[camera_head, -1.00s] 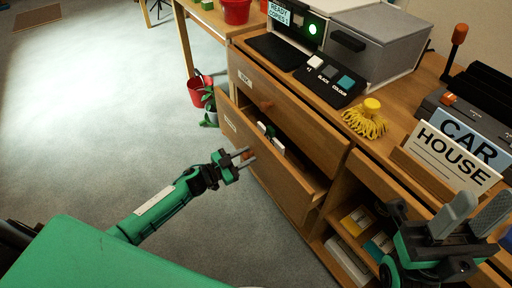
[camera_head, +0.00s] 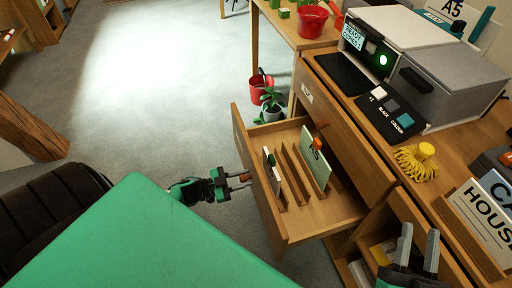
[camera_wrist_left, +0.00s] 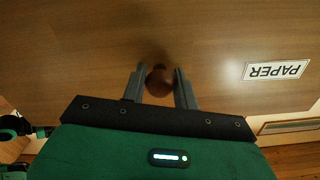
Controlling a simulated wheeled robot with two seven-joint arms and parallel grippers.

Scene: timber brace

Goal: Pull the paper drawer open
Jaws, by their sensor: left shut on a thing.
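The paper drawer (camera_head: 315,217) is pulled well out of the wooden cabinet in the head view. Inside it are wooden dividers, a green folder (camera_head: 315,161) and a white pad or card stack (camera_head: 273,172). In the left wrist view its front carries a PAPER label (camera_wrist_left: 276,70) and a round brown knob (camera_wrist_left: 159,81). My left gripper (camera_head: 243,181) is at the drawer front, and its fingers (camera_wrist_left: 160,88) are shut around the knob. My right gripper (camera_head: 416,250) is at the lower right, its two fingers apart with nothing seen between them.
Above the open drawer is a shut drawer (camera_head: 345,123). The desk top holds a copier (camera_head: 440,80), a yellow mop-like brush (camera_head: 415,162) and a HOUSE sign (camera_head: 482,215). A red bucket (camera_head: 260,88) and a potted plant (camera_head: 271,108) stand on the floor behind the drawer.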

